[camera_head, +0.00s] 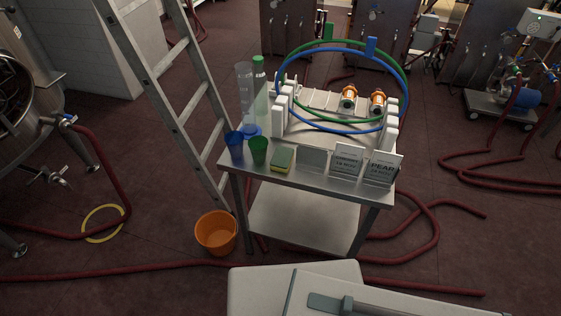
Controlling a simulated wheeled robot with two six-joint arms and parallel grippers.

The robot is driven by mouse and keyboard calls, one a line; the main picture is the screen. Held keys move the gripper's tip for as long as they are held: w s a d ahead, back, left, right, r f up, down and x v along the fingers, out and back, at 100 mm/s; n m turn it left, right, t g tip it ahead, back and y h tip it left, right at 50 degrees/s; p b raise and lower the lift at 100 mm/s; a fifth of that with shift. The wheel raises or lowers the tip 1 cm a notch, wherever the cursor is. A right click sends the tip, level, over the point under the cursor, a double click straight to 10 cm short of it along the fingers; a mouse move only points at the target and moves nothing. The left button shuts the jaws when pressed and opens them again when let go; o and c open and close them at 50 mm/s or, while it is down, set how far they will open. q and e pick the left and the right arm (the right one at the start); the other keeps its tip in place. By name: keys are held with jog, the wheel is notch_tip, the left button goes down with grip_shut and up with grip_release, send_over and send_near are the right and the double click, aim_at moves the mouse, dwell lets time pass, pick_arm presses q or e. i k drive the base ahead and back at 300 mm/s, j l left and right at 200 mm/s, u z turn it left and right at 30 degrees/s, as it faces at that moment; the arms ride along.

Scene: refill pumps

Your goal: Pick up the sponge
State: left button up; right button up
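The sponge (282,159), green on top with a yellowish side, lies near the front edge of the metal table (235,167). It sits between the green cup (258,151) and a small blank grey card (313,158). Nothing covers it from above. Neither of my grippers shows in the head view.
A blue cup (235,146) and tall clear cylinders stand left of the sponge. Labelled cards (347,160) stand to its right. Blue and green hoops (403,80) rise behind. A ladder (181,100) leans close by the table's left side; an orange bucket (216,233) stands on the floor.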

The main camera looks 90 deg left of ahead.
aim_at(282, 160)
jog(key=u, duration=4.75)
jog(key=k+l+u, duration=0.4)
jog(key=l, duration=0.15)
jog(key=k+l, duration=0.3)
jog(key=l, duration=0.15)
jog(key=k+l, duration=0.3)
jog(key=l, duration=0.2)
